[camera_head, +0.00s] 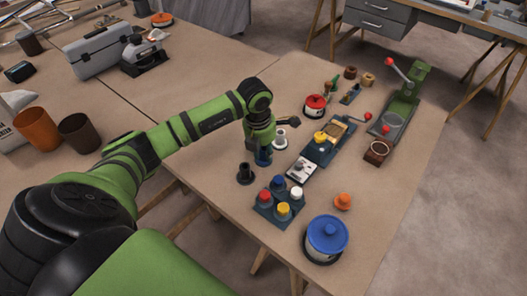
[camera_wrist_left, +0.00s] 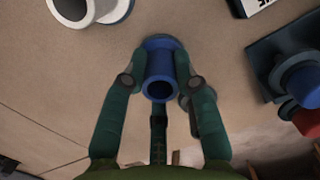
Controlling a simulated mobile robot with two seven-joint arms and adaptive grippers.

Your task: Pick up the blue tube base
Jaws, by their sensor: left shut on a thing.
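The blue tube base (camera_wrist_left: 159,72) is between the two fingers of my left gripper (camera_wrist_left: 160,84) in the wrist view, with its open end facing the camera. In the head view my left gripper (camera_head: 264,157) points down over the table, shut on the tube, which is mostly hidden by the fingers. I cannot tell if the tube touches the table. A white tube base (camera_head: 280,139) stands just behind it; it also shows at the top left of the wrist view (camera_wrist_left: 82,12). A black tube base (camera_head: 246,174) stands in front. My right gripper is not in view.
A dark tray (camera_head: 270,213) with several coloured caps stands nearby, beside a white-and-black device (camera_head: 301,170). A pot with a blue lid (camera_head: 326,238), an orange knob (camera_head: 342,201) and a green lever press (camera_head: 405,100) stand to the right. Table space left of the gripper is clear.

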